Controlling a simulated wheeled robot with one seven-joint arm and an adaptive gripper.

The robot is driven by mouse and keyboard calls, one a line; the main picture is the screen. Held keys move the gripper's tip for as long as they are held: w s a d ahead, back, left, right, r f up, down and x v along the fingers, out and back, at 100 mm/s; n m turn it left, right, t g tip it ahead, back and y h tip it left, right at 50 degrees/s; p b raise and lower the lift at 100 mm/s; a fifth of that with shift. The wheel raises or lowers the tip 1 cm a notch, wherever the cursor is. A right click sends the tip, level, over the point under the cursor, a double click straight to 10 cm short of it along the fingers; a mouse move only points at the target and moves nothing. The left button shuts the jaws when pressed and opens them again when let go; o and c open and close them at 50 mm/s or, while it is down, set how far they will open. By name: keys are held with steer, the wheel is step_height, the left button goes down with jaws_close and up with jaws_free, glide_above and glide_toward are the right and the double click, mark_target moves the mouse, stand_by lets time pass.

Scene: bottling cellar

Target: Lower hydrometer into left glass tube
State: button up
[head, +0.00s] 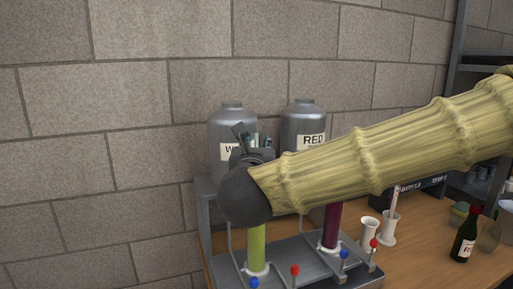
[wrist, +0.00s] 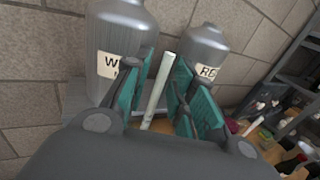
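My gripper (head: 253,140) is above the left glass tube (head: 257,245), which stands upright with yellow-green liquid. In the wrist view, a pale, slender rod, the hydrometer (wrist: 157,92), sits between the teal finger pads of my gripper (wrist: 160,88). The pads are close on both sides of it, and it looks held. My dark wrist and gripper hide the left tube's top and the hydrometer's lower end in the head view, so I cannot tell how they line up. The right glass tube (head: 331,226) holds dark red liquid.
Grey tanks labelled W (head: 228,128) and RED (head: 304,120) stand behind the tubes. Red and blue tap knobs line the metal stand's (head: 310,264) front. Two white holders (head: 369,233), one with a rod in it (head: 389,228), and a dark bottle (head: 465,240) stand right.

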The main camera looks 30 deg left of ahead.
stand_by(0.3)
steer(key=v, duration=1.2)
stand_by(0.3)
